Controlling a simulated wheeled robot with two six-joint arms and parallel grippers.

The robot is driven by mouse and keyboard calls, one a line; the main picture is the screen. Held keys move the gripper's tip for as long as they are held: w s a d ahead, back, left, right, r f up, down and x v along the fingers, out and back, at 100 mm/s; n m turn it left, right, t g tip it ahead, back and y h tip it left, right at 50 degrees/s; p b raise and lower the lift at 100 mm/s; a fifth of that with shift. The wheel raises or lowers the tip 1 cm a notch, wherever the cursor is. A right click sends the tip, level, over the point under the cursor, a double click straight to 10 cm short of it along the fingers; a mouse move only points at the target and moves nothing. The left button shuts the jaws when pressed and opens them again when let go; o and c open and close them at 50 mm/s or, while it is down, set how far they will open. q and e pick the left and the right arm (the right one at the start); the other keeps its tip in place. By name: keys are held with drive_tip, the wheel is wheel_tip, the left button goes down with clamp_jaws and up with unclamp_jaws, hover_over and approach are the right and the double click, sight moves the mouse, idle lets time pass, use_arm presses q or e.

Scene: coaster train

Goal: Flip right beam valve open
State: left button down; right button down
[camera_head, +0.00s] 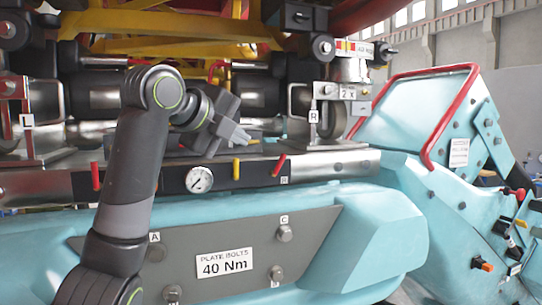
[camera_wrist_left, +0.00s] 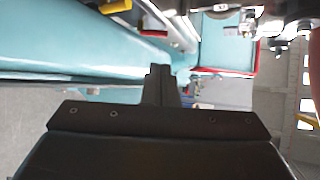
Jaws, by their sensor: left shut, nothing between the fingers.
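The beam's dark panel carries a red valve lever (camera_head: 279,165) at its right end, tilted up and to the right. A yellow lever (camera_head: 236,168) stands upright to its left, and another red lever (camera_head: 96,176) stands upright at the left end. My left gripper (camera_head: 243,137) is shut and empty, above the beam, up and left of the right red lever and apart from it. In the left wrist view its fingers (camera_wrist_left: 160,86) are together; a red lever (camera_wrist_left: 153,33) and a yellow lever (camera_wrist_left: 115,6) show beyond them. My right gripper is not in view.
A pressure gauge (camera_head: 199,180) sits on the panel between the levers. A metal bracket marked R (camera_head: 314,116) rises behind the right lever. A plate labelled 40 Nm (camera_head: 224,263) lies below. A teal cabinet with a red rail (camera_head: 450,120) stands at the right.

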use_arm(q)
drive_tip(key=p, duration=0.7)
approach(280, 160)
drive_tip(key=x, duration=0.5)
drive_tip(key=shift+w+d, duration=0.2)
drive_tip(key=shift+w, duration=0.15)
drive_tip(key=shift+w+d+f, duration=0.25)
drive_tip(key=shift+w+d, duration=0.05)
drive_tip(key=shift+w, duration=0.05)
drive_tip(key=shift+w+f, duration=0.1)
